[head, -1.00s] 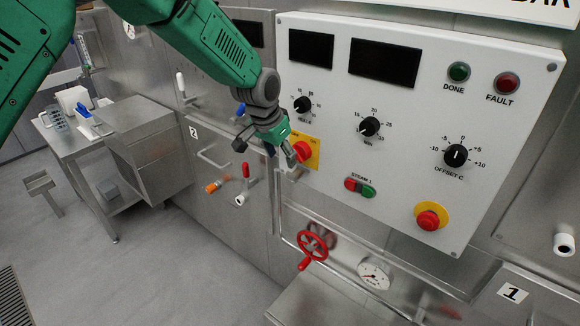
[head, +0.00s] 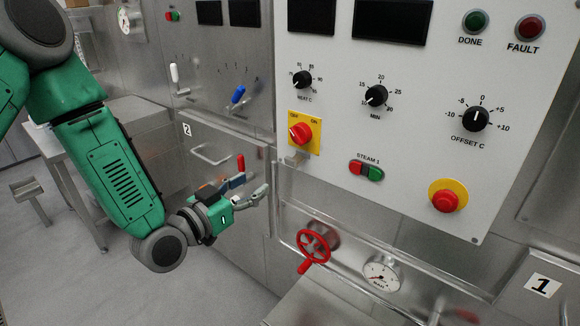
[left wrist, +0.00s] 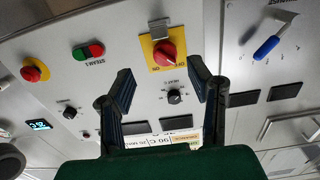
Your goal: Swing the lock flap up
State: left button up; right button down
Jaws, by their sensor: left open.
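The lock flap (head: 296,159) is a small grey metal tab at the lower edge of a yellow switch plate (head: 313,125). It hangs down below the red rotary knob (head: 300,134) on that plate. In the left wrist view, which looks at the panel upside down, the flap (left wrist: 160,28) is above the red knob (left wrist: 167,56). My left gripper (head: 252,187) is open and empty, below and left of the flap, apart from it. In the left wrist view its two fingers (left wrist: 160,68) spread on either side of the knob's direction. My right gripper is not in view.
The white control panel (head: 405,150) carries dials, a red emergency button (head: 445,200) and green-red steam buttons (head: 366,170). A red handwheel (head: 313,245) and a gauge (head: 381,277) sit below it. A steel door with a handle (head: 210,154) is behind my left gripper.

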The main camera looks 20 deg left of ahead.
aim_at(288, 160)
pick_arm(q)
jog(key=x, duration=1.3)
jog(key=shift+w+d+p, duration=0.1)
jog(key=shift+w+p, duration=0.2)
jog(key=shift+w, duration=0.05)
grip_shut()
